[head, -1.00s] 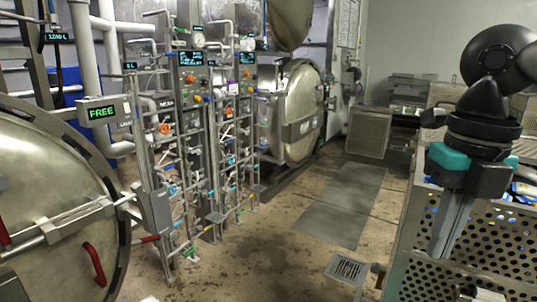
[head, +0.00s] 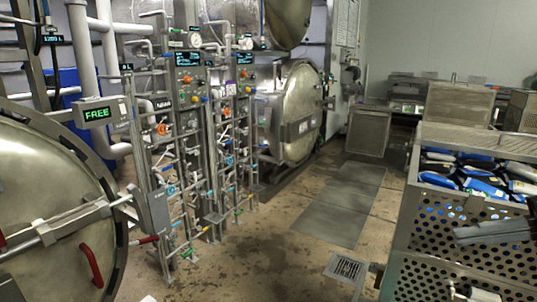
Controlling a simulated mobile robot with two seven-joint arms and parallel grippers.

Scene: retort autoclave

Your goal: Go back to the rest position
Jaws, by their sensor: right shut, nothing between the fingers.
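My right gripper (head: 495,233) shows only in part at the right edge of the head view. Its dark fingers are shut with nothing between them, and they point left in front of the perforated metal crate (head: 435,225). My left gripper is not in view.
The crate holds several blue, black and white packs (head: 485,185). At left stands a large round retort door (head: 50,205) with red handles and a FREE display (head: 97,113). Pipe racks with valves fill the middle. A second round door (head: 302,112) stands behind. The floor (head: 280,235) is clear.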

